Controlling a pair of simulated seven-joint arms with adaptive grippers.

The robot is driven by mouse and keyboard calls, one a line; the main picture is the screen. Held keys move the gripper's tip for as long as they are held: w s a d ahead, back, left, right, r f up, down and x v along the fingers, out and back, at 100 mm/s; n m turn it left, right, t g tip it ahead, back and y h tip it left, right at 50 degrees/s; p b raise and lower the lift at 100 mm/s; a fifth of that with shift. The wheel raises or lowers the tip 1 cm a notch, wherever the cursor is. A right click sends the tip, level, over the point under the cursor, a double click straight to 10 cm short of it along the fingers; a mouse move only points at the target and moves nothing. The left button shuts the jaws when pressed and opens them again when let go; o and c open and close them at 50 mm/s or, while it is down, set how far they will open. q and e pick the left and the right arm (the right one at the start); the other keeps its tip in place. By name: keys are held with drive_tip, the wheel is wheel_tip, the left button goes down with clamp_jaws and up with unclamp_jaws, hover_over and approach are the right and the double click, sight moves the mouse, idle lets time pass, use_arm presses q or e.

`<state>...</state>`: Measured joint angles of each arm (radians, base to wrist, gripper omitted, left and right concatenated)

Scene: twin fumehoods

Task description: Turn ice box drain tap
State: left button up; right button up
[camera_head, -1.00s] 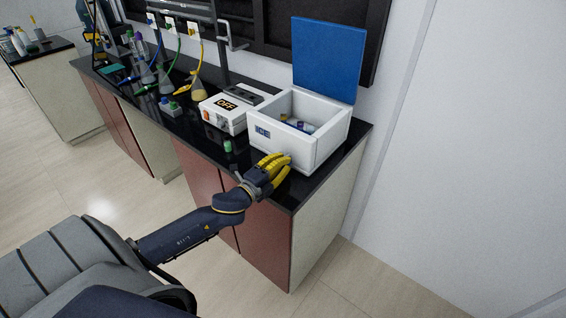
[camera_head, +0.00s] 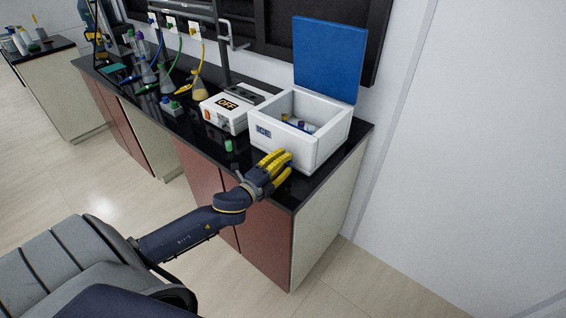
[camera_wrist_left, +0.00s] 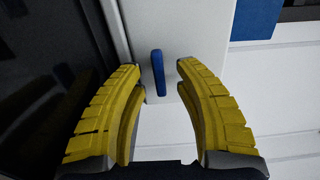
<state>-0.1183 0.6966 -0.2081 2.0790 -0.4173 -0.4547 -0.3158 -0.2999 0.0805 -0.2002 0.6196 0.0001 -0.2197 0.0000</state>
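The white ice box (camera_head: 283,142) stands at the right end of the black counter with its blue lid (camera_head: 327,58) raised. Small items with coloured caps lie inside it. In the left wrist view, the blue drain tap (camera_wrist_left: 158,73) is a narrow upright bar on the white box wall (camera_wrist_left: 200,30). My left gripper (camera_head: 284,160) is at the box's lower front wall. In the wrist view its yellow fingers (camera_wrist_left: 158,72) are open on either side of the tap, with gaps on both sides. The tap is hidden behind the gripper in the head view. My right gripper is not in view.
A white device marked OFF (camera_head: 226,112) stands left of the box. A small green-capped item (camera_head: 229,145) is on the counter near its front edge. Flasks with coloured hoses (camera_head: 198,87) stand farther left. The floor before the cabinets is clear.

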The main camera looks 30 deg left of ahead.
use_arm(q)
drive_tip(key=shift+s, duration=0.1)
drive_tip(key=s+a, duration=0.1)
drive_tip(key=s, duration=1)
drive_tip(key=shift+s+a, duration=0.15)
drive_tip(key=shift+s, duration=0.2)
